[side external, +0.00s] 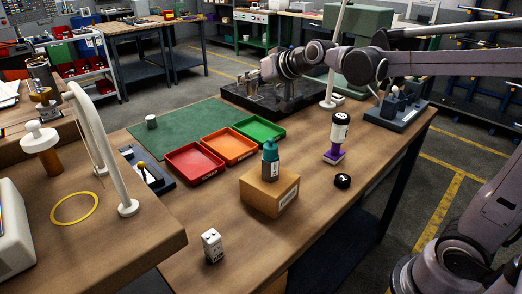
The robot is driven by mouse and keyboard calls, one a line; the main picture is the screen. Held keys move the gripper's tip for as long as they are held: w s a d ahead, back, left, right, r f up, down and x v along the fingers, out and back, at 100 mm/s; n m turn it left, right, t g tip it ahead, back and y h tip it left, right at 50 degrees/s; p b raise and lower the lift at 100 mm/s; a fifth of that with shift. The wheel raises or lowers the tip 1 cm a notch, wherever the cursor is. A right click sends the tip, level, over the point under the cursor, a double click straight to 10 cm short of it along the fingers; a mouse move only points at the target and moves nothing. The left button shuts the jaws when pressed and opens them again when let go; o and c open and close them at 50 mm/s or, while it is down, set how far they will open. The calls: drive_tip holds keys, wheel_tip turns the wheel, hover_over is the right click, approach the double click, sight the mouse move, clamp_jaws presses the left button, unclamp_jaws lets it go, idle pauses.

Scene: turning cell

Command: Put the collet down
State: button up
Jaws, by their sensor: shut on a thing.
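My gripper (247,78) is at the end of the arm that reaches in from the right, low over the dark plate (262,101) at the back of the workbench. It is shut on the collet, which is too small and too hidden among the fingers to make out. I cannot tell whether the collet touches anything below it.
A green mat (180,133) bears a small grey cylinder (151,121). Red (193,162), orange (229,146) and green (259,130) trays line its front. A cardboard box (269,192) carries a teal-capped bottle (270,158).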

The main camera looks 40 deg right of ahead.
drive_tip(key=a+n+y, duration=0.3)
drive_tip(key=a, duration=1.4)
drive_tip(key=n+g+y, duration=0.1)
drive_tip(key=n, duration=0.1)
hover_over(171, 208)
wheel_tip(171, 208, down, 9)
drive_tip(key=shift+f, duration=5.8)
drive_tip(key=o, duration=1.3)
drive_tip(key=shift+f, duration=0.15)
